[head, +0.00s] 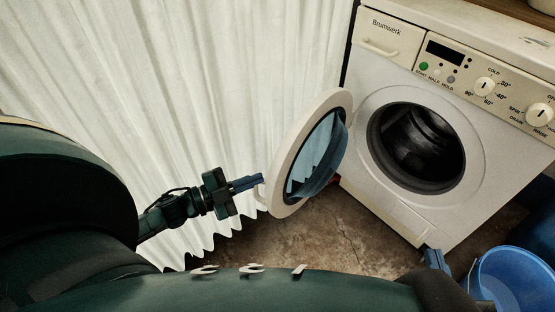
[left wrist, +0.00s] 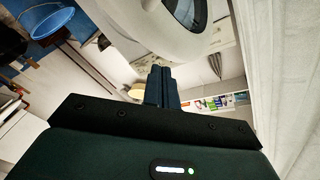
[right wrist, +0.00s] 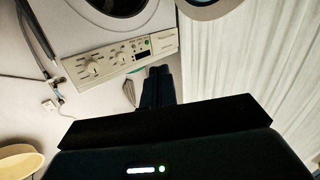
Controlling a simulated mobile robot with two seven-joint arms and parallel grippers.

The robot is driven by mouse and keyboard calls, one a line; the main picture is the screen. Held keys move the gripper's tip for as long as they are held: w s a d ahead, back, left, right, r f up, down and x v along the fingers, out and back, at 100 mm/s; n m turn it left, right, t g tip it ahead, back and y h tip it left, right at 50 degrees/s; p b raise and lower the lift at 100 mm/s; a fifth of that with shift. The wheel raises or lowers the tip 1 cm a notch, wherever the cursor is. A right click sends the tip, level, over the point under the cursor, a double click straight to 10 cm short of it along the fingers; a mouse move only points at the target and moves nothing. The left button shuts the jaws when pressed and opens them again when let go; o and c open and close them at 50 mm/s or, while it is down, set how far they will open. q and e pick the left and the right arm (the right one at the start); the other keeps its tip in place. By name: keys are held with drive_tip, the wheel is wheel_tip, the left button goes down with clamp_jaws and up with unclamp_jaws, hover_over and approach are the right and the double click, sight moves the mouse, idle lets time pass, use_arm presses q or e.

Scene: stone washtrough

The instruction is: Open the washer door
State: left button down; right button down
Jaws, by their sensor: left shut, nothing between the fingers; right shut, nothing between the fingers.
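The white washer (head: 385,195) stands at the right of the head view, its round dark drum opening (head: 418,148) uncovered. Its round door (head: 279,172), a white ring with bluish glass, stands wide open, swung out to the left. My left gripper (head: 260,179) is shut and empty, its fingertips close beside the door's outer left edge; whether they touch cannot be told. The door also shows at the top of the left wrist view (left wrist: 160,36). My right gripper (head: 432,250) is shut and empty, low in front of the washer near its bottom right corner.
A white pleated curtain (head: 150,80) hangs behind and left of the door. A blue bucket (head: 515,275) stands on the floor at lower right. The brown stone floor (head: 320,230) below the door is bare.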

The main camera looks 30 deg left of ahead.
sight(279, 172)
use_arm(q)
drive_tip(key=s+d+r+m+t+y+p, duration=0.15)
drive_tip(key=s+d+m+p, duration=0.25)
drive_tip(key=m, duration=0.4)
drive_tip(key=shift+g, duration=0.25)
drive_tip(key=w, duration=0.3)
drive_tip(key=w+d+b, duration=0.1)
drive_tip(key=w, duration=0.2)
drive_tip(key=w+d, duration=0.1)
drive_tip(key=w, duration=0.1)
drive_tip(key=shift+w+d+f+b, duration=0.15)
drive_tip(key=shift+w+f+b, duration=0.25)
drive_tip(key=shift+w+a+r, duration=0.1)
drive_tip(key=shift+a, duration=0.6)
use_arm(e)
drive_tip(key=shift+s+d+f+g+h, duration=0.2)
drive_tip(key=shift+s+d+g+h, duration=0.25)
drive_tip(key=shift+g, duration=0.45)
drive_tip(key=shift+w, duration=0.1)
